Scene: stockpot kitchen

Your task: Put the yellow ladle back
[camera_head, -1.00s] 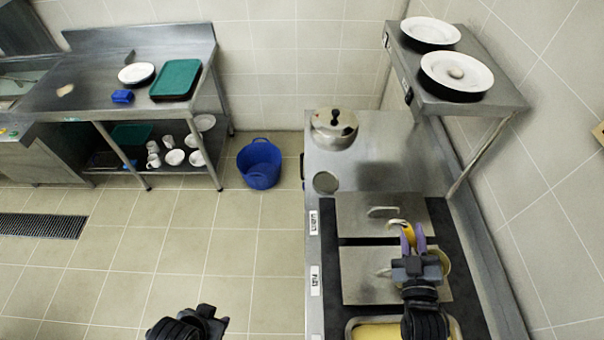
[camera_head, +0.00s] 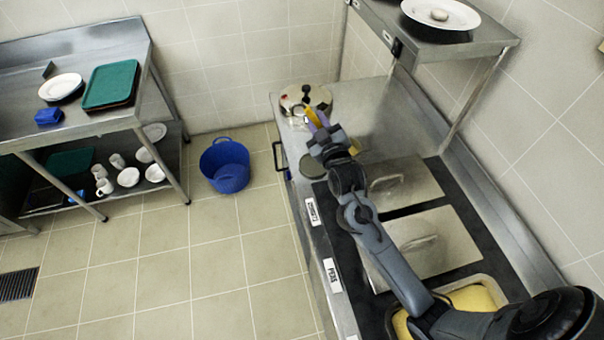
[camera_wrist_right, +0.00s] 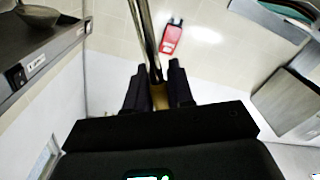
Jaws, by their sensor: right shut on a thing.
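The yellow ladle's handle (camera_head: 309,113) shows at the tip of my right gripper (camera_head: 322,132), over the far left end of the steel counter near the lidded pot (camera_head: 305,101). In the right wrist view, my right gripper (camera_wrist_right: 158,80) is shut on the ladle, with a yellow part (camera_wrist_right: 159,98) between the fingers and a metal shaft (camera_wrist_right: 146,35) running up from it. The ladle's bowl cannot be made out. My left gripper is not in view.
Two steel lids (camera_head: 430,242) cover wells along the counter, with an open yellow-filled pan (camera_head: 472,300) in front. A shelf with a plate (camera_head: 440,14) overhangs at the right. A blue bucket (camera_head: 226,166) stands on the floor; the floor around it is clear.

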